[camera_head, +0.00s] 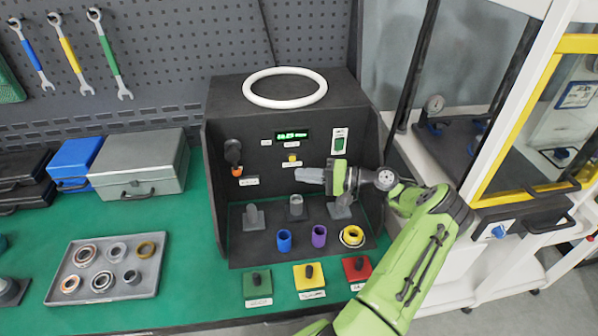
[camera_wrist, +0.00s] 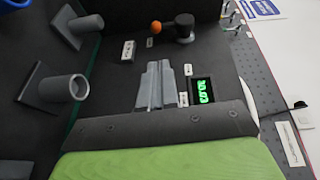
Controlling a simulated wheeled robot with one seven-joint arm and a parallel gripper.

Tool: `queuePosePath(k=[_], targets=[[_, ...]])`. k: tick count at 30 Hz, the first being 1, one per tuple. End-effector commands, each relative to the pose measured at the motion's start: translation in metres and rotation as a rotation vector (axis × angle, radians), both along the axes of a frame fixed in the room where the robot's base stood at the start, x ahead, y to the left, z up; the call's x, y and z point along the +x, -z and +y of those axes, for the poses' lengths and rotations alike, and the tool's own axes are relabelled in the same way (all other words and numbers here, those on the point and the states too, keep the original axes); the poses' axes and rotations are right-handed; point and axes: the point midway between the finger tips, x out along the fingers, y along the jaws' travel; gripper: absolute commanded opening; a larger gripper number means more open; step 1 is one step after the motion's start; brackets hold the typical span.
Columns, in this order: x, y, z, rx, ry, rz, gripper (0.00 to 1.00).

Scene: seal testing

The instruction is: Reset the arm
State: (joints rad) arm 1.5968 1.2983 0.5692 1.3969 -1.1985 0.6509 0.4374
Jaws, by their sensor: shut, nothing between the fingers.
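My gripper (camera_head: 298,175) is in front of the dark test box (camera_head: 224,185), at mid-height, with its fingers pointing left. The fingers are shut with nothing between them, and they look closed together in the wrist view (camera_wrist: 157,82) as well. My green arm reaches in from the lower right, and its wrist covers part of the box's right side. The lit green display (camera_head: 292,135) is above the gripper and also shows in the wrist view (camera_wrist: 203,92). A yellow button (camera_head: 292,158) sits just above the fingers. A black lever with an orange tip (camera_head: 237,171) is to their left.
Grey posts, blue (camera_head: 284,240) and purple (camera_head: 319,236) sleeves and a yellow ring (camera_head: 351,246) stand below the gripper. A white ring (camera_head: 285,104) lies on the box. A parts tray (camera_head: 150,288) is at left. A yellow-framed cabinet (camera_head: 530,120) stands at right.

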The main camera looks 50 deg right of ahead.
Motion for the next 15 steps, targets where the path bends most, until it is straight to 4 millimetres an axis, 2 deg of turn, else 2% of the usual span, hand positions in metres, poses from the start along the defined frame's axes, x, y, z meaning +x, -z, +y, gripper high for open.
queuePosePath(k=[8,10,11,13,15], targets=[[0.000,0.000,0.000,0.000,-0.001,0.001,0.00],[0.005,-0.002,0.006,-0.014,-0.018,0.013,0.00],[0.009,-0.004,0.012,-0.028,-0.035,0.029,0.00],[0.023,-0.009,0.036,-0.085,-0.103,0.089,0.00],[0.038,-0.017,0.071,-0.176,-0.193,0.173,0.00]])
